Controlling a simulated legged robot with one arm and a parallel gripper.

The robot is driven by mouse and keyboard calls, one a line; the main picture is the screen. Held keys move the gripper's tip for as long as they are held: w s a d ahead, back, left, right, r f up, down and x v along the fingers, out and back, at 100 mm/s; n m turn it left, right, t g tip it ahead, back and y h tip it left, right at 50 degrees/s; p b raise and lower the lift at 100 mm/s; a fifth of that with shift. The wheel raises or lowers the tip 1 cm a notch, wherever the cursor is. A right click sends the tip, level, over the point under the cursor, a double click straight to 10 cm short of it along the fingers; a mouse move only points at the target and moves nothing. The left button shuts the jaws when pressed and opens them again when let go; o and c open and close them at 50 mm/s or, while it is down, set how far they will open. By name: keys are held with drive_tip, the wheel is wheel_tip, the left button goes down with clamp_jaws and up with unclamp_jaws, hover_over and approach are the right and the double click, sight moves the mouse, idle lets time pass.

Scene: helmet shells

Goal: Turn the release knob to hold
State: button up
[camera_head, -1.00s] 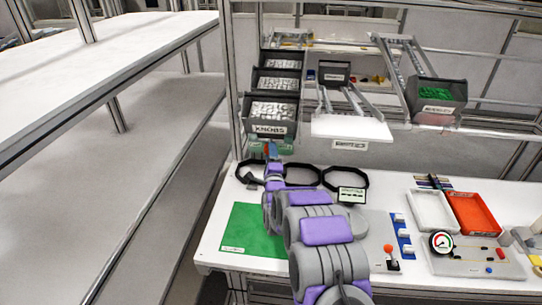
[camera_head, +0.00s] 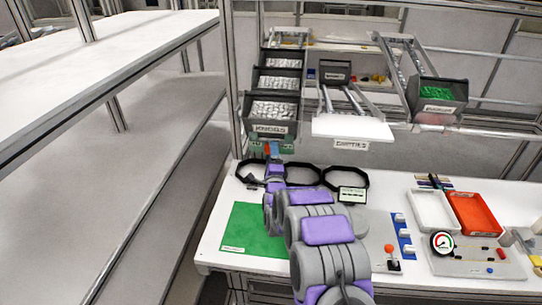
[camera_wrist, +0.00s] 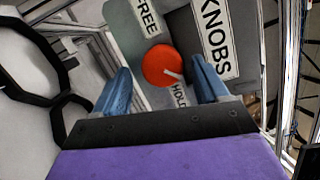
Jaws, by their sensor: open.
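The release knob (camera_wrist: 162,65) is a round red disc with a white pointer mark, on a grey-green plate (camera_wrist: 122,22) in the wrist view. The plate has a FREE label (camera_wrist: 146,16) above the knob and a HOLD label (camera_wrist: 179,95) below it. The white mark points down and to the right, roughly toward HOLD. My gripper (camera_wrist: 162,84) is open, with one blue finger on each side of the knob. I cannot tell whether either finger touches it. In the head view my gripper (camera_head: 272,150) is under the KNOBS bin, and the knob is mostly hidden there.
The KNOBS bin (camera_head: 270,128) hangs directly above the plate. Black rings (camera_head: 303,174) lie behind my arm on the white bench. A green mat (camera_head: 240,228) is left of my arm; a white tray (camera_head: 432,210) and a red tray (camera_head: 474,214) stand at right.

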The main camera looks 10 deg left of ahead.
drive_tip(key=p+v, duration=0.2)
drive_tip(key=v, duration=1.5)
drive_tip(key=shift+a+f, duration=0.1)
